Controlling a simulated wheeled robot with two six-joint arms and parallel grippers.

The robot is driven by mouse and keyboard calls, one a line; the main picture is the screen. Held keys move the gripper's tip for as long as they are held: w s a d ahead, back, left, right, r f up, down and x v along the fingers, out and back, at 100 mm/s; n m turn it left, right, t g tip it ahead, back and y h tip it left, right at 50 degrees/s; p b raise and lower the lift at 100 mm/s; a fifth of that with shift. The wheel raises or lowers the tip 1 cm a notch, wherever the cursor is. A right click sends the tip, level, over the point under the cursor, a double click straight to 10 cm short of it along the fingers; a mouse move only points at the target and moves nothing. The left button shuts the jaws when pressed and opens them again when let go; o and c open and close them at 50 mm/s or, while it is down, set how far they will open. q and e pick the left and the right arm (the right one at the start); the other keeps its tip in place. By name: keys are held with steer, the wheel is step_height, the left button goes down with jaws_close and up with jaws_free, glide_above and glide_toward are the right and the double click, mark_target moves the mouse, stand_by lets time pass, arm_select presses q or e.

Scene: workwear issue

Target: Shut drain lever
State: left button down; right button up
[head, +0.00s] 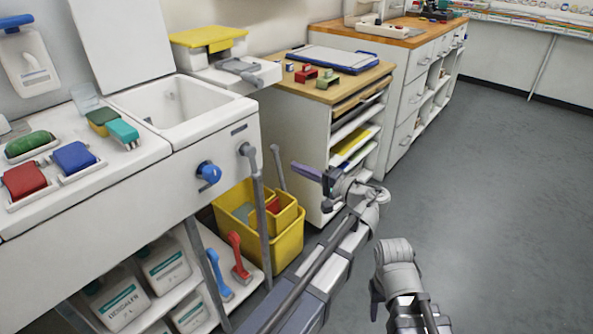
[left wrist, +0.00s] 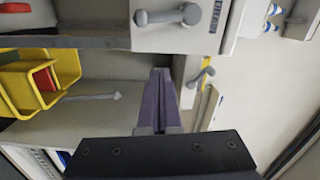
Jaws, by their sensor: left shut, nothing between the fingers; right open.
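The grey drain lever (head: 250,158) is on the sink unit's white front panel, at its right end. In the head view its arm hangs down from a round pivot. The lever also shows at the top of the left wrist view (left wrist: 168,15). My left gripper (head: 308,172) is shut and empty, to the right of the lever and apart from it. Its purple fingers (left wrist: 158,98) point toward the panel in the left wrist view. My right gripper (head: 377,297) is at the lower right, away from the sink; its fingers are barely visible.
A blue knob (head: 208,173) is left of the lever. A yellow bucket (head: 290,245) with a grey rod stands below, beside the sink's leg. A wooden-topped cabinet (head: 330,92) is to the right. The grey floor (head: 490,200) at right is clear.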

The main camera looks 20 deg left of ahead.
mark_target(252, 162)
arm_select(q)
steer(key=s+a, duration=0.1)
steer(key=a, duration=0.8)
steer(key=shift+s+f+b, duration=0.15)
steer(key=shift+f+b, duration=0.15)
steer(key=shift+f, duration=0.05)
steer(key=shift+s+a+f, duration=0.15)
steer(key=shift+s+a, duration=0.05)
steer(key=shift+s, duration=0.2)
steer(key=shift+s+a+f, duration=0.1)
steer(key=shift+s+a, duration=0.05)
steer(key=shift+s, duration=0.25)
